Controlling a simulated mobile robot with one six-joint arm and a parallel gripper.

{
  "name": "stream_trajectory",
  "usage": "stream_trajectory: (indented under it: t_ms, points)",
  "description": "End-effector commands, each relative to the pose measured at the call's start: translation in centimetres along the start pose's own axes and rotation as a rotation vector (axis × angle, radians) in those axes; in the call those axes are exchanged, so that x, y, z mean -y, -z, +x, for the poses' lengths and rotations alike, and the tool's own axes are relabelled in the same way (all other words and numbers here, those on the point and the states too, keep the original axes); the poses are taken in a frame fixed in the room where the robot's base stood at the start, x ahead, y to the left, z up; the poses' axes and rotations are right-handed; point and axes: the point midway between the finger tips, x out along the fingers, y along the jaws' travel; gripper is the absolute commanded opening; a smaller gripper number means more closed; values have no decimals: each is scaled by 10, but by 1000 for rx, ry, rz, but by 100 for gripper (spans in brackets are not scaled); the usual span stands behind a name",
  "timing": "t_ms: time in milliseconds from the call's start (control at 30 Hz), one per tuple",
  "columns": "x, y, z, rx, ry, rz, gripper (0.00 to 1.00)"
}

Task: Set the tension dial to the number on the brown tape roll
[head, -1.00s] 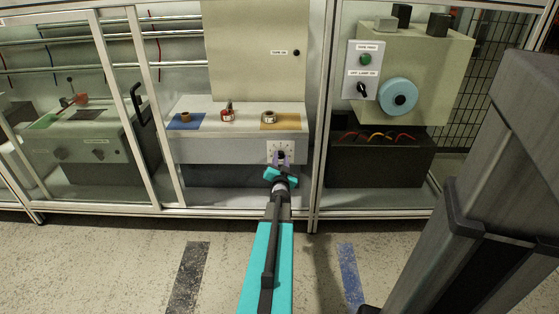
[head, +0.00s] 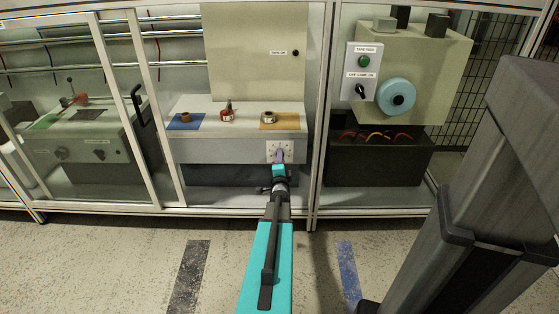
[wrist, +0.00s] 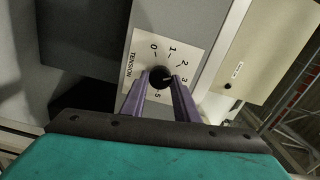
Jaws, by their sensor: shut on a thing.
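The tension dial is a black knob (wrist: 158,77) on a white plate (wrist: 147,48) marked TENSION in the wrist view. The numbers 0, 1, 2, 3 and 5 show around it. A small pale mark on the knob seems to face the 3 side, but its exact setting is unclear. My gripper (wrist: 160,80) has its purple fingers on both sides of the knob, shut on it. In the head view my gripper (head: 279,158) covers the knob. A small brown roll (head: 185,117) stands on a blue mat at the left; no number is readable on it.
A red-and-white roll (head: 227,116) and a pale roll (head: 268,118) on a tan mat (head: 290,121) share the bench top. A frame post (head: 320,120) stands right of the dial. Beyond it is a machine with a blue disc (head: 396,97).

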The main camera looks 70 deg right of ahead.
Motion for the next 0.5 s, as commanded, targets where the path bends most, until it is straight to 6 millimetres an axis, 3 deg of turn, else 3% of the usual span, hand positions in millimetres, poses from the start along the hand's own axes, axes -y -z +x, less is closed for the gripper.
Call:
stream_trajectory:
  t_ms: [500]
  points:
    - [0, 2, 1, -3, 2, 416, 5]
